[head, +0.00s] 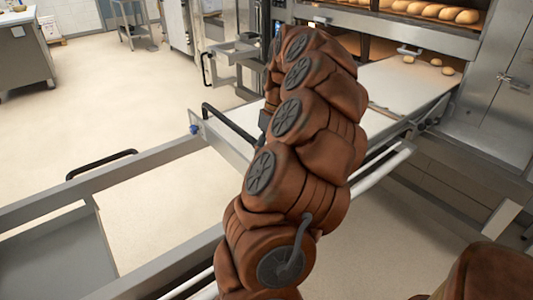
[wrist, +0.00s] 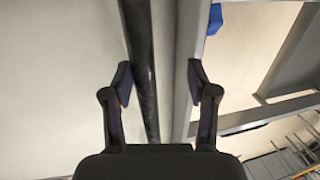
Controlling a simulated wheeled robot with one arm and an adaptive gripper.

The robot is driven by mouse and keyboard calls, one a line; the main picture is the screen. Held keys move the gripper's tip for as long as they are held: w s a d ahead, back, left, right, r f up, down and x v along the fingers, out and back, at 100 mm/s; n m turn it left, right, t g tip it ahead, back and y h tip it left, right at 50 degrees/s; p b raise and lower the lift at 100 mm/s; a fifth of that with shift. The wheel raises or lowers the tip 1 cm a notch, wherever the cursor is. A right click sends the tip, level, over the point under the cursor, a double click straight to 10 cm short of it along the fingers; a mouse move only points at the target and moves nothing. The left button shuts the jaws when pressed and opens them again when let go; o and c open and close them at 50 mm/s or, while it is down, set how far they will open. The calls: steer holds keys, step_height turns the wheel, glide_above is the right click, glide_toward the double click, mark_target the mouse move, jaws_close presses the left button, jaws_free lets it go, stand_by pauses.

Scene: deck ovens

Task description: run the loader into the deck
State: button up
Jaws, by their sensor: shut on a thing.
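The loader's pale belt (head: 405,86) lies between metal rails, its far end at the deck opening, with a few small loaves (head: 436,62) on it. Its near end has a grey crossbar (head: 222,142) and a black handle (head: 228,122). My arm covers the loader's middle and most of my gripper in the head view.
A deck above holds a row of loaves (head: 430,9). A steel oven door (head: 505,85) stands at the right. Another black handle (head: 102,163) is on the grey frame at the left. The floor (head: 110,90) at the left is open, with a steel cabinet (head: 24,50) beyond.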

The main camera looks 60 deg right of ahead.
steer(key=shift+s+d+r+p, duration=0.1)
steer(key=shift+d+r+p, duration=0.15)
steer(key=shift+r+p, duration=0.85)
steer(key=shift+s+d+r+p, duration=0.1)
steer(key=shift+d+r+p, duration=0.25)
steer(key=shift+r, duration=1.5)
steer(key=shift+s+d+r+p, duration=0.15)
steer(key=shift+r+p, duration=0.65)
steer(key=shift+r, duration=0.65)
